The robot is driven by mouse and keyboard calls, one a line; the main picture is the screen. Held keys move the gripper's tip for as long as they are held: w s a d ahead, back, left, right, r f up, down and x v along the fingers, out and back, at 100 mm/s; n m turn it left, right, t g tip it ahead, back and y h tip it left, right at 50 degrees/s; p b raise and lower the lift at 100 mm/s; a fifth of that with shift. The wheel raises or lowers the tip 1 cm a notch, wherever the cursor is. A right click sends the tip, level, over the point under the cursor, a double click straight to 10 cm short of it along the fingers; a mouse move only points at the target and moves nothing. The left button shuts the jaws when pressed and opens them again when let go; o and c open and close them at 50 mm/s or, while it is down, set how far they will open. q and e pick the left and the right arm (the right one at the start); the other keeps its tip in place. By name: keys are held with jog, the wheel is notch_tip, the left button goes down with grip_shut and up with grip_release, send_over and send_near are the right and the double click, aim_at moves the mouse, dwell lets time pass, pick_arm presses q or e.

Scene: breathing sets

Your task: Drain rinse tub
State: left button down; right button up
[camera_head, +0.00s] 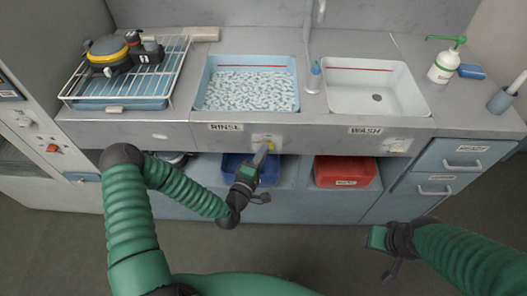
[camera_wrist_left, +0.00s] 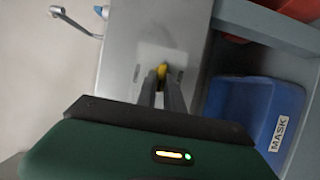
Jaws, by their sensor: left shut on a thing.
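A yellow drain handle (camera_head: 268,139) sits on a plate on the counter front below the tub. My left gripper (camera_head: 264,150) is shut on this yellow handle, which also shows between the fingers in the left wrist view (camera_wrist_left: 162,70). My right gripper (camera_head: 377,238) is away from the counter at the lower right; its fingers are not clear.
The empty white wash tub (camera_head: 410,95) is to the right, with its own front plate (camera_head: 396,146). A blue bin (camera_head: 234,168) and a red bin (camera_head: 345,172) are on the shelf below. A drying rack (camera_head: 171,74) holds breathing gear at left.

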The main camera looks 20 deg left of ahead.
pick_arm(q)
jog(key=shift+s+d+r+m+g+y+p, duration=0.15)
jog(key=shift+m+g+y+p, duration=0.5)
jog(key=shift+m+p, duration=1.1)
jog(key=shift+d+f+m+g+y+p, duration=0.15)
jog(key=shift+m+g+y+p, duration=0.45)
jog(key=shift+m+p, duration=1.15)
jog(key=shift+s+d+r+m+g+y+p, duration=0.15)
jog(key=shift+m+g+y+p, duration=0.2)
jog(key=shift+m+g+p, duration=0.95)
jog(key=shift+w+m+t+p, duration=0.1)
jog(key=shift+m+t+p, duration=0.3)
jog(key=shift+p, duration=0.35)
jog(key=c, duration=1.5)
grip_release()
jog(key=shift+w, duration=0.15)
jog(key=shift+o, duration=0.2)
jog(key=shift+a, duration=0.1)
jog(key=shift+r, duration=0.1)
